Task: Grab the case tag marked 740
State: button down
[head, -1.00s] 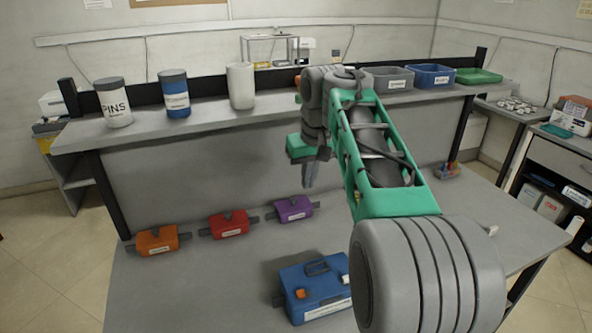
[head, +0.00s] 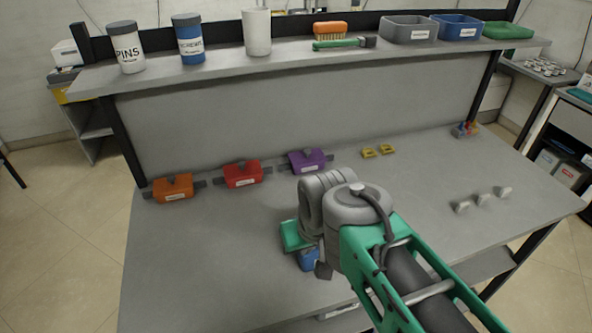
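No number 740 can be read in the head view. Three small pale grey pieces, a left one (head: 462,207), a middle one (head: 483,199) and a right one (head: 504,192), stand in a row on the right of the bench; I cannot tell whether they are tags. A blue case (head: 309,262) lies mostly hidden behind my arm. My gripper (head: 323,271) is over the blue case, its fingers largely hidden by the wrist, so I cannot see whether it is open or holds anything.
Orange (head: 173,189), red (head: 242,174) and purple (head: 306,161) blocks line the back of the bench (head: 220,250), with two yellow pieces (head: 378,151) to their right. The shelf (head: 290,62) holds jars, a brush and bins. The bench's left front is clear.

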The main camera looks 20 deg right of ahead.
aim_at(504, 192)
jog(key=k, duration=1)
jog(key=z, duration=0.95)
jog(key=i, duration=0.75)
jog(key=u, duration=0.95)
jog(key=i, duration=0.5)
jog(key=z, duration=0.35)
jog(key=k, duration=1.05)
jog(key=z, duration=1.2)
jog(key=i, duration=0.65)
jog(key=u, duration=0.05)
